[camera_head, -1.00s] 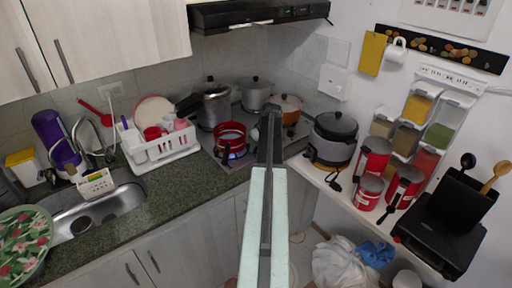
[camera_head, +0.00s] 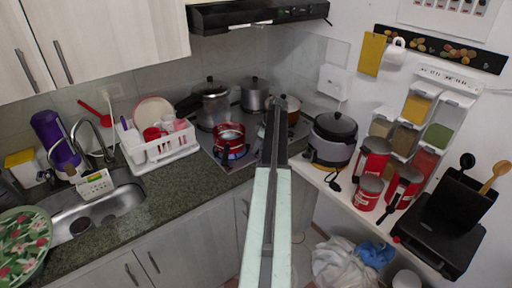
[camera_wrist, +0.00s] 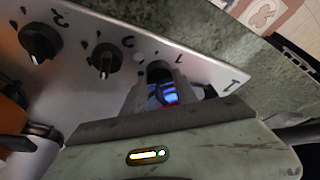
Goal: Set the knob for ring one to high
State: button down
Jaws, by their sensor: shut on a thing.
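The stove panel (camera_wrist: 75,95) carries a row of black knobs in the wrist view. A knob (camera_wrist: 159,70) near the mark 1 lies between my gripper's fingers (camera_wrist: 160,84), which are shut on it. My gripper hides part of this knob, so its exact pointer angle is unclear. Two other knobs stand free, the middle one (camera_wrist: 105,60) and the left one (camera_wrist: 40,43). In the head view my arm reaches to the stove and the gripper end (camera_head: 276,108) covers part of it. A red pot (camera_head: 230,136) stands on a burner with a blue glow beneath.
Several pots stand behind, including a pressure cooker (camera_head: 213,105) and a steel pot (camera_head: 255,94). A dark-lidded cooker (camera_head: 334,138) and red canisters (camera_head: 372,160) line the right shelf. A white dish rack (camera_head: 158,147) is left of the stove.

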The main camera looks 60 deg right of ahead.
jog(key=shift+n, duration=0.4)
jog(key=c, duration=1)
grip_release()
jog(key=shift+o, duration=0.2)
jog(key=shift+r, duration=0.15)
jog(key=p+v, duration=0.7)
jog(key=shift+r, duration=0.2)
jog(key=shift+s+d, duration=0.1)
jog(key=shift+d, duration=0.05)
